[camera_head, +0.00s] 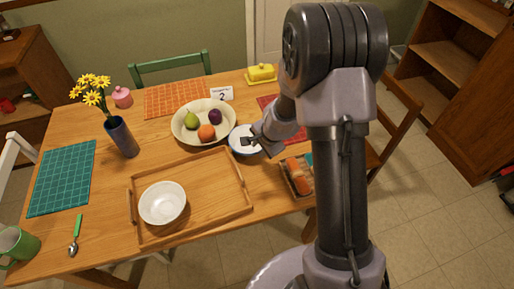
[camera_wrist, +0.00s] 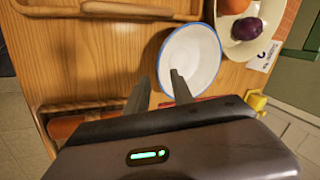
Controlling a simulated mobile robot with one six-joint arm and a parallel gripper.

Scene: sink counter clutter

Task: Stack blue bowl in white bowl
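The blue bowl (camera_head: 239,132), white inside with a blue rim, stands upright and empty on the table, right of the tray. It also shows in the wrist view (camera_wrist: 192,50). The white bowl (camera_head: 162,203) sits empty and upright on the left part of the wooden tray. My gripper (camera_head: 248,143) is at the blue bowl. In the wrist view its two fingers (camera_wrist: 159,84) are apart, one over the bowl's inside and one beyond its left rim. I cannot tell whether either finger touches the bowl.
A fruit bowl (camera_head: 181,134) with a pear, an orange and a plum stands close behind the blue bowl. A sushi tray (camera_head: 293,184) lies to its right. A flower vase (camera_head: 123,139), a green mug (camera_head: 17,245) and a spoon (camera_head: 75,238) are at left. The tray (camera_head: 217,205) has bare room at right.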

